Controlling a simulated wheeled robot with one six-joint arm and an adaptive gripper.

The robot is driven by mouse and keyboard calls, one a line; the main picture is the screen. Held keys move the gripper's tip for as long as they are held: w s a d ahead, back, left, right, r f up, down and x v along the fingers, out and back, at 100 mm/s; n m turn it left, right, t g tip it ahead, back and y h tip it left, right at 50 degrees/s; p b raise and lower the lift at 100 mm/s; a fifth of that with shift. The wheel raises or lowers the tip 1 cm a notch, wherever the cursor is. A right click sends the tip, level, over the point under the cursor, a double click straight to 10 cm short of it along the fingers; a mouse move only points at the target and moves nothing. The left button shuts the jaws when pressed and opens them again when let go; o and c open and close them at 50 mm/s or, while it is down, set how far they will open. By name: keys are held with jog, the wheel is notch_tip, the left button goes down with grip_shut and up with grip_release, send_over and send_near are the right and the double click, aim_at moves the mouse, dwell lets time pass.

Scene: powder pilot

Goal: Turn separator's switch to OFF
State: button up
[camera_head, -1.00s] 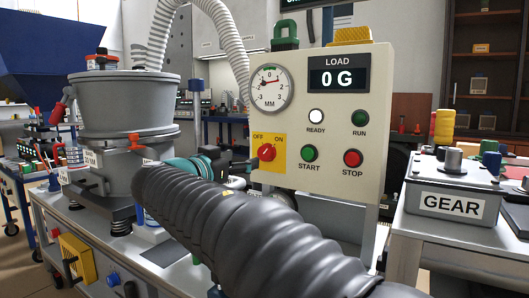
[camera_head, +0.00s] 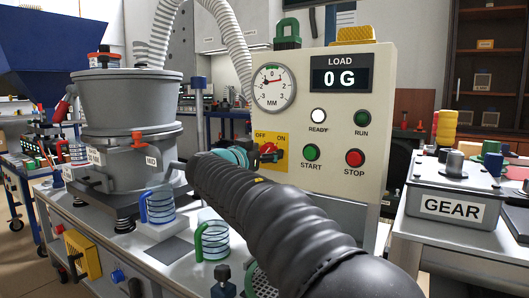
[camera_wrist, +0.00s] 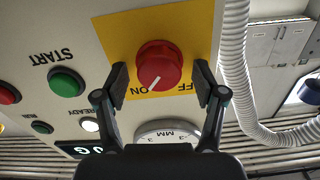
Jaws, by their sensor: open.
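The red rotary switch (camera_head: 267,148) sits on a yellow plate (camera_head: 261,136) marked OFF on the left and ON on the right, on the cream control panel. In the head view my gripper (camera_head: 274,153) partly covers it. In the wrist view, which is upside down, the red switch (camera_wrist: 158,62) shows its white pointer line slanting toward ON. My gripper (camera_wrist: 161,82) is open there, with one dark finger on each side of the switch and visible gaps between. Contact is not seen.
The panel carries a dial gauge (camera_head: 273,88), a display reading 0 G (camera_head: 340,78), and green START (camera_head: 312,152) and red STOP (camera_head: 355,157) buttons. The grey separator (camera_head: 125,115) stands left. A GEAR box (camera_head: 452,207) is at right.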

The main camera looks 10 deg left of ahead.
jog(key=c, duration=1.1)
jog(key=shift+n, duration=0.3)
jog(key=n+b, duration=0.1)
jog(key=n, duration=0.1)
jog(key=shift+n+b, duration=0.3)
jog(key=shift+n, duration=0.1)
jog(key=n, duration=0.4)
jog(key=shift+a, duration=0.15)
jog(key=n, duration=0.4)
jog(key=shift+n+p, duration=0.4)
jog(key=shift+a+n+p, duration=0.1)
jog(key=shift+n+p, duration=0.45)
jog(key=shift+n, duration=1.25)
jog(key=shift+f, duration=0.1)
